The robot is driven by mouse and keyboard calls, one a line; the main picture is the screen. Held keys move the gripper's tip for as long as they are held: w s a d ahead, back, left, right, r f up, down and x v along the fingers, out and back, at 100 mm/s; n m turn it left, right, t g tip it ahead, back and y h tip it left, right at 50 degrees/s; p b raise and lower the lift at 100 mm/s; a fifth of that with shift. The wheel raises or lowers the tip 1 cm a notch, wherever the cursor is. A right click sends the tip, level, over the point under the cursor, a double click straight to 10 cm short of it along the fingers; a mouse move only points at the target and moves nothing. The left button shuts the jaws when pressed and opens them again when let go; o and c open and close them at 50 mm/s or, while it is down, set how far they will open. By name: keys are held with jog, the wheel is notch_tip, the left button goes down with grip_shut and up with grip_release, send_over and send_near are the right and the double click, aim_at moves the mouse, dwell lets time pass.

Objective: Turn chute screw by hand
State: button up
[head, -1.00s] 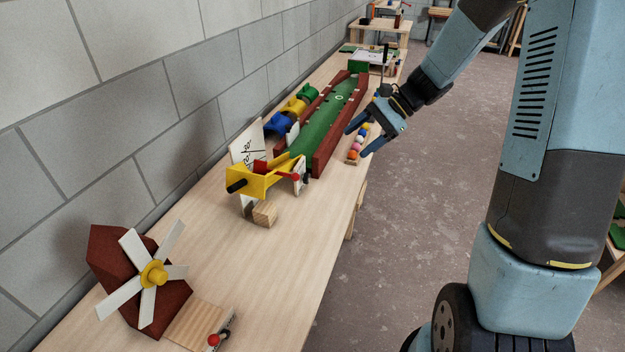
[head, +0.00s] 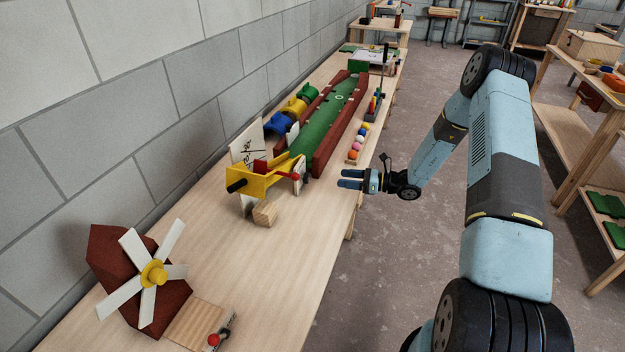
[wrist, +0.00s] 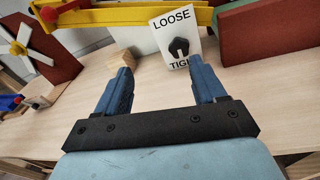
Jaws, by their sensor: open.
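The yellow chute (head: 252,180) stands mid-bench, with a red lever along it; in the wrist view, its yellow side (wrist: 135,17) crosses the top. A white card (wrist: 172,26) below it reads LOOSE at the top, with TIGHT partly cut off underneath. The black screw knob (wrist: 180,48) sits on this card between the words. In the head view, the card (head: 299,171) is small and seen edge-on. My gripper (head: 343,179) is open and empty at the bench edge, right of the card. In the wrist view, its fingers (wrist: 160,66) point toward the knob, apart from it.
A wooden block (head: 265,213) lies before the chute. A windmill (head: 140,275) stands at the near left. The green lane (head: 325,125) with dark red rails runs behind, beside a row of coloured balls (head: 357,144).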

aim_at(309, 177)
jog(key=f+m, duration=0.1)
jog(key=f+m+t, duration=0.1)
jog(key=f, duration=0.1)
jog(key=w+f+t, duration=0.1)
jog(key=shift+d+f+m, duration=0.25)
jog(key=shift+f+m, duration=0.15)
jog(key=x, duration=1.3)
jog(key=shift+w+a+r, duration=0.15)
jog(key=shift+w+a, duration=0.1)
jog(key=shift+a, duration=0.05)
jog(key=c, duration=1.1)
jog(key=shift+o, duration=0.2)
